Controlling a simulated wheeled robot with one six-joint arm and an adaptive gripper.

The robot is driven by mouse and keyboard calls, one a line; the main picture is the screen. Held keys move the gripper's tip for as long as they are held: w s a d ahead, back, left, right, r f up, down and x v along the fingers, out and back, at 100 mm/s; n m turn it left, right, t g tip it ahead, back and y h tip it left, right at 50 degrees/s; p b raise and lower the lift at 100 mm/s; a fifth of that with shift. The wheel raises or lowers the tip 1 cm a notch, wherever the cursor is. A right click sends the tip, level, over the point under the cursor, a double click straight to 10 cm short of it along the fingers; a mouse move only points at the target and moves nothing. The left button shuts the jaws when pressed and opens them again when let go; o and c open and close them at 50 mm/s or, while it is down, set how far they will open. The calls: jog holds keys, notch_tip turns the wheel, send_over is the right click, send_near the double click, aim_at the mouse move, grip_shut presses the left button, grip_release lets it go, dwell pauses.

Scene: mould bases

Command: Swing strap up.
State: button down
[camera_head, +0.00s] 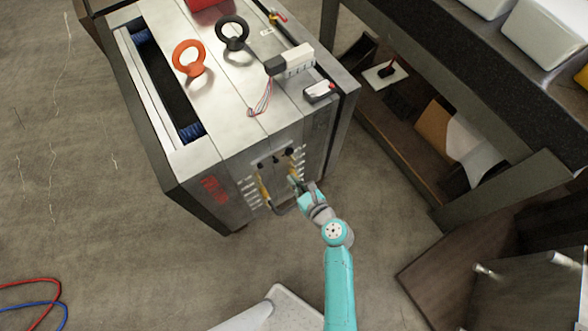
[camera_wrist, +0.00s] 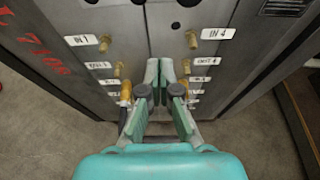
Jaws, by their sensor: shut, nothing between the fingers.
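The steel mould base (camera_head: 225,140) stands on the floor, with brass fittings and white labels on its front face. My gripper (camera_head: 296,182) is at that front face, right of its middle. In the wrist view my gripper (camera_wrist: 166,82) has its green fingers together with nothing seen between them, in front of the seam between the plates. A brass fitting (camera_wrist: 126,91) with a dark hose (camera_wrist: 124,116) is just left of the fingers. I cannot make out a strap for certain; the fingers hide part of the face.
An orange eyebolt (camera_head: 189,58) and a black eyebolt (camera_head: 232,34) stand on the block's top. A white connector (camera_head: 296,60) and a small device (camera_head: 320,92) are there too. A workbench (camera_head: 470,75) stands to the right. The floor at left is mostly clear.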

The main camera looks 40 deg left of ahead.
aim_at(275, 158)
jog(key=w+a+r, duration=0.1)
jog(key=w+a, duration=0.1)
jog(key=a, duration=0.4)
jog(key=shift+w+a+r, duration=0.25)
jog(key=shift+w+a, duration=0.05)
jog(key=shift+w, duration=0.05)
dwell(0.5)
jog(key=shift+w+r+n+t, duration=0.1)
jog(key=shift+r+n+t, duration=0.25)
jog(key=shift+n, duration=0.25)
jog(key=shift+w+r+n+t, duration=0.1)
jog(key=shift+r+n+t, duration=0.1)
jog(key=shift+n+t, duration=0.3)
